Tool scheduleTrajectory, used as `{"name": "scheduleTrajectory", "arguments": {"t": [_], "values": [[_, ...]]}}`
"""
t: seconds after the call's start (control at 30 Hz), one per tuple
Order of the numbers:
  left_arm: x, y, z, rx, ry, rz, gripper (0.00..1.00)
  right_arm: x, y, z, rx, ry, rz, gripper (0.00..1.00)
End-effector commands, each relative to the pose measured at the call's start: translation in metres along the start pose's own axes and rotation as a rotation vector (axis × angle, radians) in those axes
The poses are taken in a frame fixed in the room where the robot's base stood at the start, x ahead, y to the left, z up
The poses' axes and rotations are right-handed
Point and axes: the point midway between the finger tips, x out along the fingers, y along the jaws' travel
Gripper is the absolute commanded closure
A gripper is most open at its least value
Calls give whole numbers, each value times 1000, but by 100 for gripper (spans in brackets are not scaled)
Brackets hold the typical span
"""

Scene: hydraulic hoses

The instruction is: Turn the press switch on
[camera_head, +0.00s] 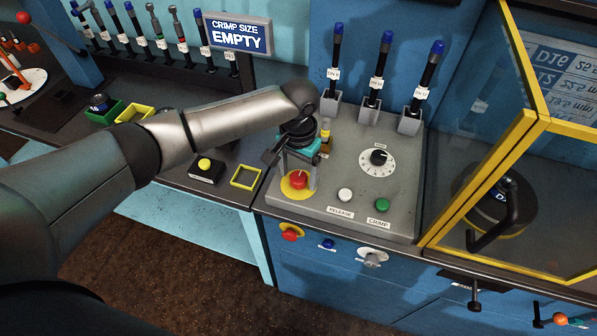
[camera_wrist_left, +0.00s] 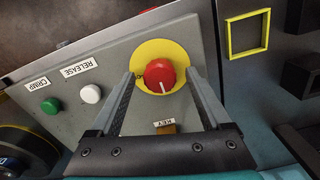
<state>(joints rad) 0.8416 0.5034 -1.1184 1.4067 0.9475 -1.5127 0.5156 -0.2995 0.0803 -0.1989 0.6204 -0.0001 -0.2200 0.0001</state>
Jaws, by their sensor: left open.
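A red round knob (camera_head: 298,181) sits on a yellow disc (camera_head: 289,193) at the left front of the grey press panel (camera_head: 345,200). In the left wrist view the red knob (camera_wrist_left: 160,76) carries a white line, and its yellow disc (camera_wrist_left: 180,52) shows around it. My left gripper (camera_head: 298,170) is above the knob, pointing down. In the left wrist view its open fingers (camera_wrist_left: 161,80) lie on either side of the knob, with gaps visible. I cannot tell how far the fingertips are above the panel. A "KEY" label (camera_wrist_left: 165,123) lies near the knob. My right gripper is not in view.
A white RELEASE button (camera_head: 345,195), a green CRIMP button (camera_head: 382,205) and a dial (camera_head: 379,158) share the panel. Several blue-capped tools stand behind. A yellow-framed guard (camera_head: 478,190) closes the right side. The sign (camera_head: 238,34) reads "CRIMP SIZE EMPTY".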

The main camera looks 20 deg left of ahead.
Motion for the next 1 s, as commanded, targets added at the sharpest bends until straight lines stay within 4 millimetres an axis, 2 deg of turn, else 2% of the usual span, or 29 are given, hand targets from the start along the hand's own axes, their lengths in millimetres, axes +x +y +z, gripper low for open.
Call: {"name": "scheduleTrajectory", "arguments": {"t": [0.07, 0.77, 1.0], "values": [[0, 0, 0, 0, 0, 0, 21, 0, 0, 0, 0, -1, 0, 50], [-1, 0, 0, 0, 0, 1, 100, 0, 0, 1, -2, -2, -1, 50], [-1, 0, 0, 11, 0, 1, 100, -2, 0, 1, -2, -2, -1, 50]]}}
